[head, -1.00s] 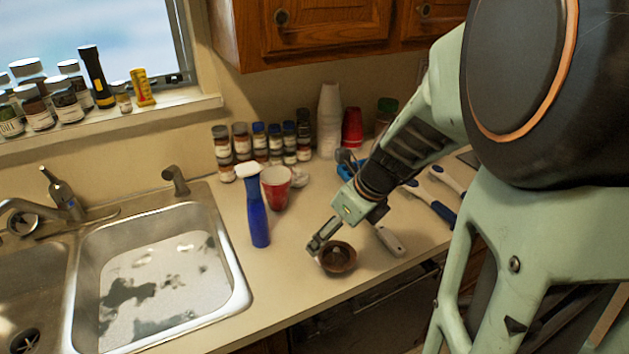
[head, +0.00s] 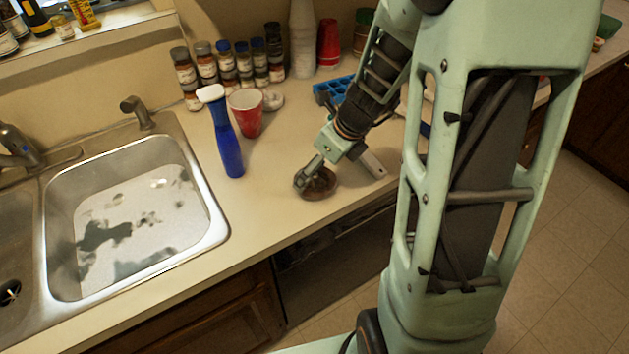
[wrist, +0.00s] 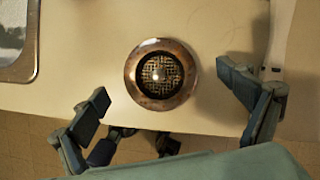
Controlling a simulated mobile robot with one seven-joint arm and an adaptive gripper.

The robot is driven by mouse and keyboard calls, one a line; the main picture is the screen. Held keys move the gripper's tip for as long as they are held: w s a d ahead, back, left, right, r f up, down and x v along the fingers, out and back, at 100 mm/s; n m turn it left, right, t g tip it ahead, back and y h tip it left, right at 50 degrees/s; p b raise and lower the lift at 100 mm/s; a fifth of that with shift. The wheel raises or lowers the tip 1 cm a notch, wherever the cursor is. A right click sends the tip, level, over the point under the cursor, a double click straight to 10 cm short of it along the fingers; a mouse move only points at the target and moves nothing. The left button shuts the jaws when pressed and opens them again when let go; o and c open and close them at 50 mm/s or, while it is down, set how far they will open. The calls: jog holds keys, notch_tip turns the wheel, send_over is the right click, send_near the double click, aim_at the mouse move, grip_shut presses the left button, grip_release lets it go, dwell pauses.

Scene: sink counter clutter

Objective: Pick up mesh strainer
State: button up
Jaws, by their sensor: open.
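The mesh strainer (wrist: 161,75) is a small round copper-brown dish with a dark mesh middle. In the wrist view it lies on the counter near its front edge, beyond and between my spread fingers. In the head view the strainer (head: 319,184) is partly hidden by my gripper (head: 308,178), which is over its left side. My gripper (wrist: 165,98) is open, with one finger to each side of the strainer in the wrist view and nothing held. I cannot tell the exact height of the fingers above the counter.
The sink (head: 130,225) is further left. Jars and a blue tray (head: 338,89) are behind. The counter in front is clear.

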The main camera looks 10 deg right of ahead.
aim_at(315, 176)
jog(key=x, duration=0.3)
jog(key=shift+a+f+b, duration=0.15)
jog(key=shift+f+b, duration=0.2)
jog(key=shift+s, duration=0.1)
jog(key=c, duration=1.1)
jog(key=shift+r, duration=0.2)
